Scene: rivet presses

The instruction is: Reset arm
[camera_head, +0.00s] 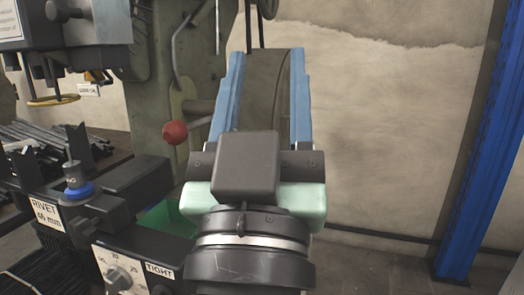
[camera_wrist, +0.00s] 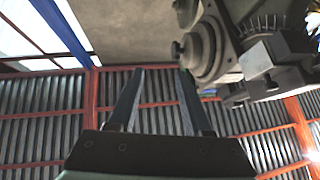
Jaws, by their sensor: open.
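My gripper (camera_head: 266,92) is in the middle of the head view, raised and pointing away from the camera. Its two blue fingers stand apart with nothing held between them. In the wrist view my gripper (camera_wrist: 157,92) also shows two separated fingers with an empty gap, pointing toward a corrugated wall. The wrist housing hides part of what lies behind it in the head view.
A grey-green press (camera_head: 165,80) with a red ball knob (camera_head: 174,133) stands just left of my gripper. A black fixture (camera_head: 120,190) with a blue-ringed post and a dial box (camera_head: 125,275) sit at lower left. A blue pillar (camera_head: 487,150) stands at right. The space before the pale wall is clear.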

